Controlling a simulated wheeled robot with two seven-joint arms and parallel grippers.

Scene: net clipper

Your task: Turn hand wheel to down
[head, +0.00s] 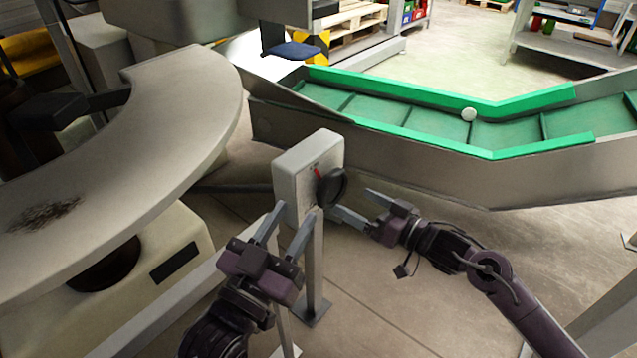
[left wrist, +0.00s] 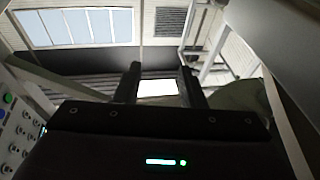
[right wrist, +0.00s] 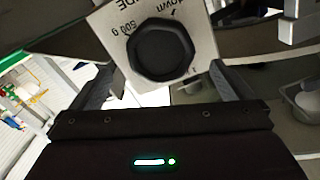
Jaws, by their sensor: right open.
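The hand wheel (head: 332,186) is a dark round knob on the front of a light grey box (head: 296,183) that stands on a post. A red mark shows on the panel beside it. In the right wrist view the wheel (right wrist: 160,51) is a black many-sided knob, with "down" and "500 g" printed around it. My right gripper (head: 357,207) is open, to the right of the wheel and facing it; I see no contact. My left gripper (head: 294,223) has its fingers apart and empty, just in front of and below the box.
A conveyor with green side rails (head: 450,110) runs behind the box to the right. A large curved grey table (head: 160,140) fills the left side. The floor (head: 400,300) between my arms and the conveyor is clear.

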